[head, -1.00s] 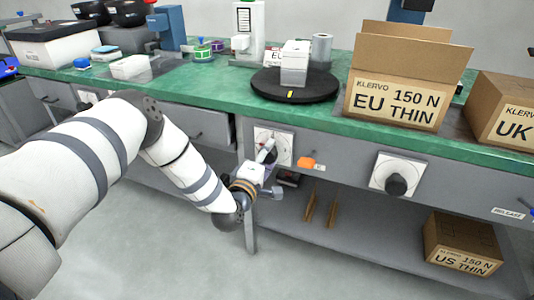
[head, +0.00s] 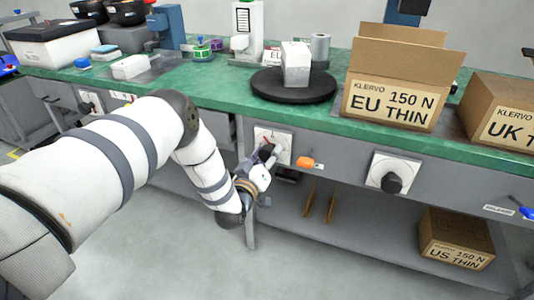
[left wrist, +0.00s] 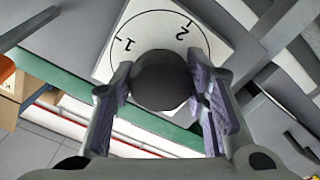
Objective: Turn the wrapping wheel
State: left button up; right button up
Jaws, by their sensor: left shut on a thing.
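My left gripper (head: 268,155) is at a white dial plate (head: 284,137) on the front of the green bench. In the left wrist view its two purple-padded fingers (left wrist: 160,88) are shut on a round dark knob (left wrist: 160,75), one on each side. The plate behind the knob carries a ring with the numbers 1 and 2 (left wrist: 140,30). The black round turntable (head: 290,91) is on the bench above the dial, with a white box (head: 295,63) standing on it. My right gripper is not in view.
An open carton marked EU THIN (head: 390,105) stands right of the turntable, and a UK carton (head: 505,115) is farther right. A second dial with a black knob (head: 391,182) is to the right. An orange part (head: 306,163) is close beside the gripped dial. A US THIN carton (head: 455,240) is below.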

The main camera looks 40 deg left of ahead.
pick_arm(q)
jog(key=shift+m+p, duration=0.35)
jog(key=shift+m, duration=4.85)
jog(key=shift+m, duration=2.6)
jog(key=shift+m, duration=2.6)
